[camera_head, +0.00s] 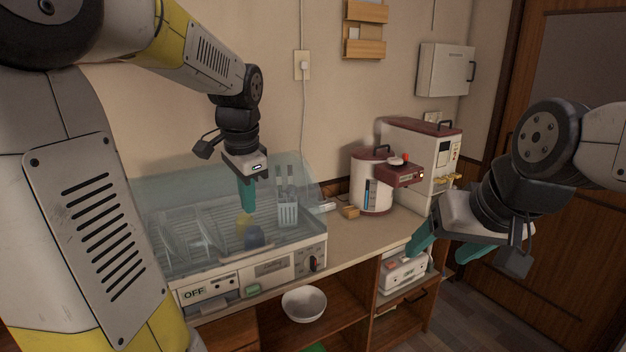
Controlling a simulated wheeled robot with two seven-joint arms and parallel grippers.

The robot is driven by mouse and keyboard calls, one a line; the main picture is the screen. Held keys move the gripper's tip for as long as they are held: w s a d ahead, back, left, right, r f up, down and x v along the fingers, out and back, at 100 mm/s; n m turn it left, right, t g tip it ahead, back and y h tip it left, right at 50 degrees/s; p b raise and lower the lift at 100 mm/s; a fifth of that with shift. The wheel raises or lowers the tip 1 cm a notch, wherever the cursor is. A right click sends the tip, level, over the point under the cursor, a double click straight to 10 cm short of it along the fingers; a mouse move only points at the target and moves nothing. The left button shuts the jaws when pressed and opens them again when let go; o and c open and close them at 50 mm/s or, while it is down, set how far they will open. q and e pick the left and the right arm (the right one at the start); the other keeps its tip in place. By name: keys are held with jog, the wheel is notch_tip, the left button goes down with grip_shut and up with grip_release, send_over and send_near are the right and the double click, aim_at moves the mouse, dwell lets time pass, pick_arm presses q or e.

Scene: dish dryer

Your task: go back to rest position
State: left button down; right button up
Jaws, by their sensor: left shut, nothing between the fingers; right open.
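My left gripper (247,196) has teal fingers that are shut with nothing between them. It points down over the dish dryer (290,268), in front of its clear cover. My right gripper (442,250) is open and empty at the right, its teal fingers spread apart. It hangs in front of the counter's right end, near the dark floor. The dish dryer holds plates (205,228), a yellow item, a dark blue cup (254,237) and a utensil holder (288,213) with utensils.
A white bowl (304,304) sits in the open shelf below the counter (345,232). A red and white appliance (372,182) and a taller one (425,150) stand on the counter's right. A white device (404,270) sits on a lower shelf. A wooden door (560,240) is at the right.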

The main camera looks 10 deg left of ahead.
pick_arm(q)
jog(key=s+d+n+t+h, duration=0.1)
jog(key=s+d+n+t, duration=0.1)
jog(key=s, duration=0.5)
jog(key=s+d+n+t+h, duration=0.1)
jog(key=s+d+n+h, duration=0.1)
jog(key=s+d+n, duration=0.3)
jog(key=shift+s+d+r+n+t, duration=0.15)
jog(key=shift+s+r+n+t, duration=0.45)
jog(key=shift+s, duration=0.55)
jog(key=shift+f, duration=0.15)
